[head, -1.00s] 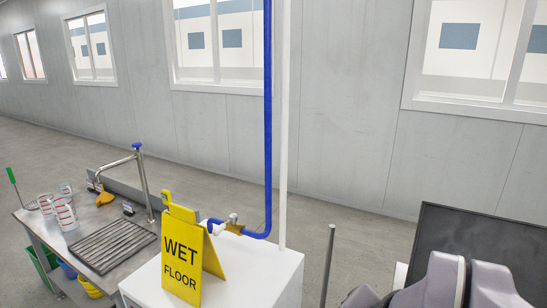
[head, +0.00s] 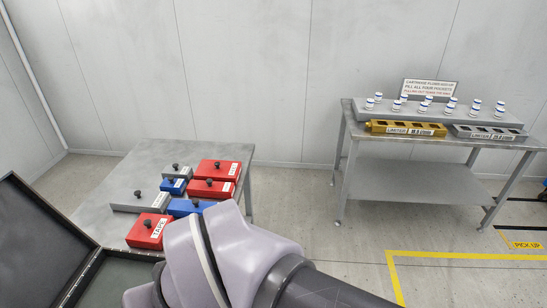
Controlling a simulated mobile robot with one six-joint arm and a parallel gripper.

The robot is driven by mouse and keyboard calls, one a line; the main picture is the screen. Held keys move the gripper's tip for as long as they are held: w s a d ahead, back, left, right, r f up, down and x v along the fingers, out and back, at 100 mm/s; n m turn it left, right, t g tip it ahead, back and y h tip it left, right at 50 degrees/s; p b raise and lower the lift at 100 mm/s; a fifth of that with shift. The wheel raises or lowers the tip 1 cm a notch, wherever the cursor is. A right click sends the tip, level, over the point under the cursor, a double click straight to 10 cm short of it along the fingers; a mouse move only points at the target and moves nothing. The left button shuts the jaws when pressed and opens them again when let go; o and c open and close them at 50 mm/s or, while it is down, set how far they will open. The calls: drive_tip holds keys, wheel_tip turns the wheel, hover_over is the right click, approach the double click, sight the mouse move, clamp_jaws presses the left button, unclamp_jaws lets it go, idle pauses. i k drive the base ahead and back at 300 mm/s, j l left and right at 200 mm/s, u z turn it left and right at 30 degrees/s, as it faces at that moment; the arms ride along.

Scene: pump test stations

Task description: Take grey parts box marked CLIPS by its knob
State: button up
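Two grey parts boxes with dark knobs stand on a grey metal table (head: 100,195). The larger, flat grey box (head: 127,207) is at the table's left, and a smaller grey box (head: 170,171) is at the back. Each has a pale label too small to read, so I cannot tell which is marked CLIPS. My arm's rounded grey links fill the lower middle and overlap the table's near right part. My gripper itself is not in view.
Red and blue boxes with knobs crowd the grey ones: a red TAPE box (head: 149,231), a blue box (head: 173,186), a red box (head: 218,170). A black open case (head: 40,240) is at lower left. A cartridge bench (head: 435,182) stands right.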

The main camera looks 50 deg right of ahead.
sight(186, 173)
drive_tip(key=z, duration=0.8)
drive_tip(key=i+l+u, duration=0.35)
drive_tip(key=i+l, duration=0.2)
drive_tip(key=i+l+u, duration=0.2)
drive_tip(key=l, duration=0.2)
drive_tip(key=i+l+u, duration=0.15)
drive_tip(key=l, duration=0.25)
drive_tip(key=i+l+u, duration=0.2)
drive_tip(key=l, duration=0.2)
drive_tip(key=i+l+u, duration=0.15)
drive_tip(key=l, duration=0.3)
drive_tip(key=i+l+u, duration=0.2)
drive_tip(key=l, duration=0.25)
drive_tip(key=i+l+u, duration=0.2)
drive_tip(key=l, duration=0.3)
drive_tip(key=k+j, duration=0.05)
drive_tip(key=k, duration=0.05)
